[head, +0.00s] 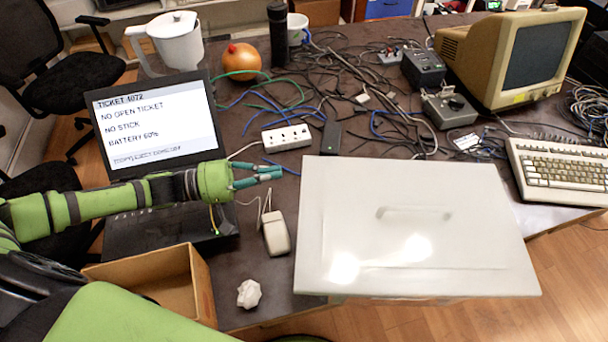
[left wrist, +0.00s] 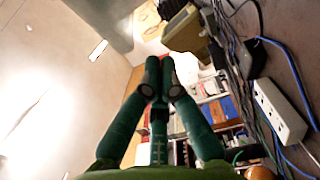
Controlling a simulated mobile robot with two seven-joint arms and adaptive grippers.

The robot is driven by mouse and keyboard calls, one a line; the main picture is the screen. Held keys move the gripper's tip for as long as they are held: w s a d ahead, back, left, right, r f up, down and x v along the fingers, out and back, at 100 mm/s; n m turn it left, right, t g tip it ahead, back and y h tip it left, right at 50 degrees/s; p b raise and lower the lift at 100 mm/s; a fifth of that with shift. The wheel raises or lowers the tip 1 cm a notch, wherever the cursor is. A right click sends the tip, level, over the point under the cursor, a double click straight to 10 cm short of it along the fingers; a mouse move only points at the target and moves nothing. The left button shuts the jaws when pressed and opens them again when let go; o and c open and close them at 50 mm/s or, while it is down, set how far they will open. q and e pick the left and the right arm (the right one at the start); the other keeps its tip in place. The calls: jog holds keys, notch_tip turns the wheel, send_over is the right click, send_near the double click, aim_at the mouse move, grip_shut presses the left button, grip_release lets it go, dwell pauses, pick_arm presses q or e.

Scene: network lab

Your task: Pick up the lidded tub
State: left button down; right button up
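The lidded tub (head: 350,215) is a large pale white box with a flat lid and a raised handle (head: 415,213) on top. It stands at the front right of the table in the head view, its front edge near the table's front. Its pale surface also seems to fill the left of the left wrist view (left wrist: 45,75). My left gripper (head: 279,173) points right, just left of the tub's back left corner and apart from the handle. Its fingers come together at the tips in the left wrist view (left wrist: 160,66), with nothing between them. My right gripper is out of view.
A laptop (head: 150,125), a white mouse (head: 275,232), crumpled paper (head: 249,293) and an open cardboard box (head: 150,275) lie left of the tub. A power strip (head: 286,137) and tangled cables lie behind. A keyboard (head: 560,170) and old monitor (head: 515,60) stand right.

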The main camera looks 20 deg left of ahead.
aim_at(313, 186)
pick_arm(q)
jog(key=d, duration=0.2)
jog(key=d+p, duration=0.1)
jog(key=d, duration=0.1)
jog(key=d+p, duration=0.1)
jog(key=d, duration=0.2)
jog(key=shift+w, duration=0.3)
jog(key=shift+d, duration=0.1)
jog(key=shift+s+d+p, duration=0.25)
jog(key=shift+d+p, duration=0.55)
jog(key=shift+d, duration=0.15)
